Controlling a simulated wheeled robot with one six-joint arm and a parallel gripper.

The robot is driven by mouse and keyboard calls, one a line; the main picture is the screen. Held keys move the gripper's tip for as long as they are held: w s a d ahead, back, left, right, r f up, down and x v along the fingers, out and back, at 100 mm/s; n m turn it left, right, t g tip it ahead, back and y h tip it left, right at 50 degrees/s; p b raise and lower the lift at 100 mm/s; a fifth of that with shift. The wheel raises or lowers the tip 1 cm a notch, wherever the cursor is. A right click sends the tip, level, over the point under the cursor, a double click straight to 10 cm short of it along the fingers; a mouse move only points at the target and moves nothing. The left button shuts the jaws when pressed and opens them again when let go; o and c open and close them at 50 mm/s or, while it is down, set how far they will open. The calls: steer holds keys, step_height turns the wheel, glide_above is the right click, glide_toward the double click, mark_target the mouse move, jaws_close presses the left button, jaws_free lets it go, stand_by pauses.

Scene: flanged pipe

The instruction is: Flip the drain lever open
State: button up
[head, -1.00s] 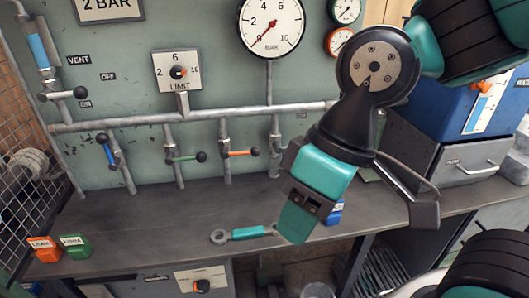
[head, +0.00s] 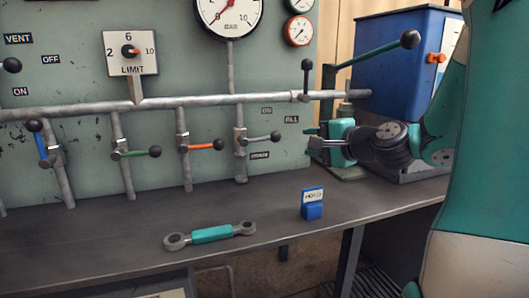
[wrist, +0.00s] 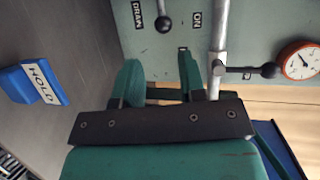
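The drain lever (head: 259,138) is a grey handle with a black knob on the rightmost of the low valve pipes. It points right, roughly level, above the DRAIN label (head: 259,155). In the wrist view its black knob (wrist: 163,25) shows at the top beside the partly cut DRAIN label. My gripper (head: 312,138) is to the right of the knob, apart from it. In the wrist view its two teal fingers (wrist: 160,78) stand apart with nothing between them. The valve end of the drain lever is out of the wrist view.
A long black-knobbed lever (head: 375,50) and an upright lever (head: 306,75) stand above my gripper. Blue (head: 42,145), green (head: 130,154) and orange (head: 202,145) levers are to the left.

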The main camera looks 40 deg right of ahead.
mark_target(267, 138)
steer(key=p+x, duration=1.3)
steer(key=x, duration=0.3)
steer(key=shift+r+p, duration=0.2)
steer(key=shift+p, duration=0.15)
steer(key=shift+w+a+f, duration=0.1)
steer(key=shift+w+f, duration=0.2)
steer(key=shift+w, duration=0.35)
jaws_close()
